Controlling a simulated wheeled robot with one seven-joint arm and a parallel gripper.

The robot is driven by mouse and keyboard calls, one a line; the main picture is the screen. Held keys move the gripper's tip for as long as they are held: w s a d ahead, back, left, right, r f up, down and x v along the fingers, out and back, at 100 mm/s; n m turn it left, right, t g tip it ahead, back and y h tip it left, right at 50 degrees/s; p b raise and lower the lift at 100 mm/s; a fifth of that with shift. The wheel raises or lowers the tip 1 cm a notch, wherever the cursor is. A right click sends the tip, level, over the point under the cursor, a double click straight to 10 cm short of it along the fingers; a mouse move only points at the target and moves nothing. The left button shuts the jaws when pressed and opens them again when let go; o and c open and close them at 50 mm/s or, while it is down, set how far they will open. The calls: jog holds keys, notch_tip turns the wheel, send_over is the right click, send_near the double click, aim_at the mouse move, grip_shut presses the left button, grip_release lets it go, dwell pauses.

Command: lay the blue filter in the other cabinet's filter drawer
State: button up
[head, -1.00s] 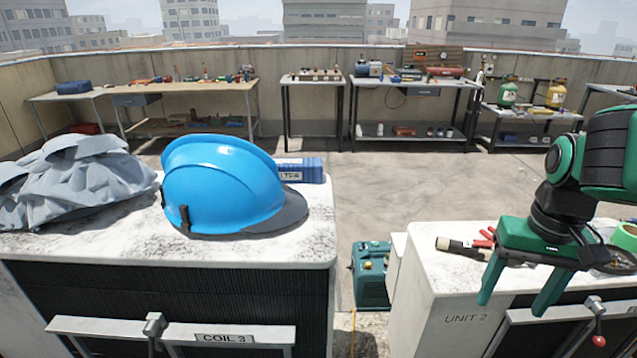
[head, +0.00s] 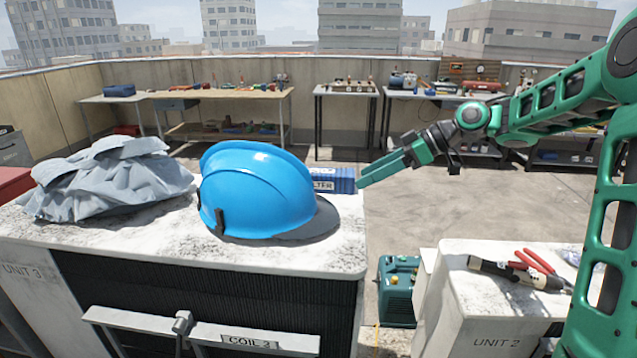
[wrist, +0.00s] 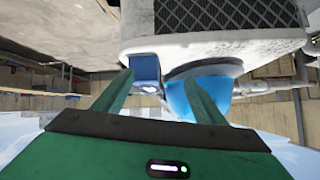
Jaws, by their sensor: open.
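The blue filter (head: 333,180) lies on top of the left cabinet (head: 340,253), partly hidden behind a blue hard hat (head: 256,190). Part of its white label shows. My gripper (head: 362,176) is open and empty, level with the filter's right end. In the wrist view the filter (wrist: 146,70) shows between and beyond the open fingers (wrist: 158,92). I cannot tell whether a finger touches it. The cabinet marked UNIT 2 (head: 494,342) stands at the right. Its drawer is not visible in the head view now.
A crumpled grey cloth (head: 105,180) lies left of the hat. Red-handled pliers (head: 535,262) and a dark tool lie on UNIT 2. A green machine (head: 397,290) stands in the gap between the cabinets. Workbenches line the back wall; the floor before them is clear.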

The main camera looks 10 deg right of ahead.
aim_at(334, 172)
jog(key=w+r+n+y, duration=0.1)
jog(key=w+a+r+n+y, duration=0.1)
jog(key=shift+w+a+n+y, duration=0.3)
jog(key=shift+n, duration=0.1)
jog(key=shift+w+d+f, duration=0.15)
jog(key=shift+w+f, duration=0.2)
jog(key=shift+w, duration=0.15)
jog(key=x, duration=0.4)
jog(key=shift+w+a+f, duration=0.1)
jog(key=shift+a+f, duration=0.1)
jog(key=shift+a, duration=0.05)
jog(key=shift+x, duration=2.95)
jog(key=shift+r, duration=0.1)
jog(key=shift+c, duration=0.6)
jog(key=c, duration=1.1)
